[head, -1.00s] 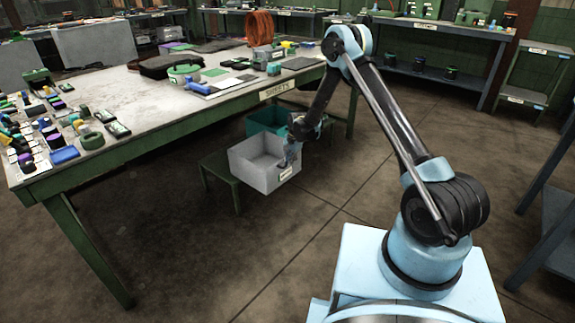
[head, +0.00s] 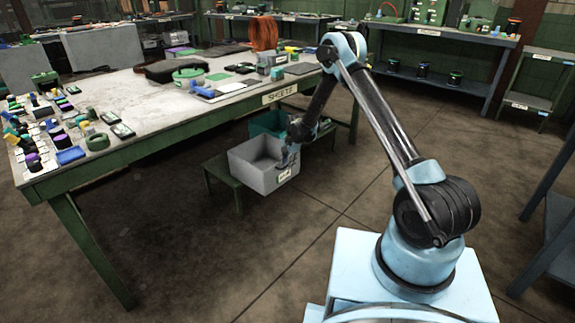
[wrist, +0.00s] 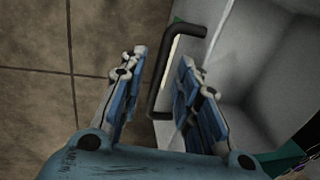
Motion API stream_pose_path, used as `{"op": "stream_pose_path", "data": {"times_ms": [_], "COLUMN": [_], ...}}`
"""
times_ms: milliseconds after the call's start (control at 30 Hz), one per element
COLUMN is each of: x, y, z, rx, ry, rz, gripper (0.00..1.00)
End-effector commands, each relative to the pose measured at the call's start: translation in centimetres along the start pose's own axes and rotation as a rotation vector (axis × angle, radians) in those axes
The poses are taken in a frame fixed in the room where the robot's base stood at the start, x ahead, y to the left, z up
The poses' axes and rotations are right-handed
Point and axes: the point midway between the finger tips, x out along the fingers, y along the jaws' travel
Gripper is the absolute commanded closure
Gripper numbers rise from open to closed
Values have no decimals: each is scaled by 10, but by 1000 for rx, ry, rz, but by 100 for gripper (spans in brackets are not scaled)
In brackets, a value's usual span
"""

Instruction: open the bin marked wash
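A grey open-topped bin (head: 250,178) stands on a low green bench beside the large table. A small pale label (head: 284,175) is on its right-hand face; its word is too small to read. In the wrist view the bin's pale wall (wrist: 226,60) carries a dark bar handle (wrist: 157,85). My gripper (wrist: 162,66) is open, with one blue finger on each side of the handle, and no contact shows clearly. In the head view my gripper (head: 287,158) is at the bin's labelled face. A teal bin (head: 268,122) stands behind the grey one.
The low green bench (head: 222,172) holds both bins. The large green table (head: 140,120), with a "SHEETS" label and many small parts, is close behind and left. A dark rack (head: 550,240) stands at the right. The floor in front is free.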

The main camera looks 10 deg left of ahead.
Motion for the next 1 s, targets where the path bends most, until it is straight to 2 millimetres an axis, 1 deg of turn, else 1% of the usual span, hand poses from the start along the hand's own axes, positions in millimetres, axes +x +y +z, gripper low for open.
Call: {"op": "stream_pose_path", "data": {"times_ms": [167, 500, 700, 833, 1000], "x": [-14, -68, -97, -110, -117], "y": [0, 0, 0, 0, 0], "z": [0, -2, -2, -2, -2], "rx": [0, 1, 1, 1, 1], "ry": [0, 0, -1, -1, -1], "rz": [0, 0, 0, 0, 0], "gripper": [70, 70, 70, 70, 70]}}
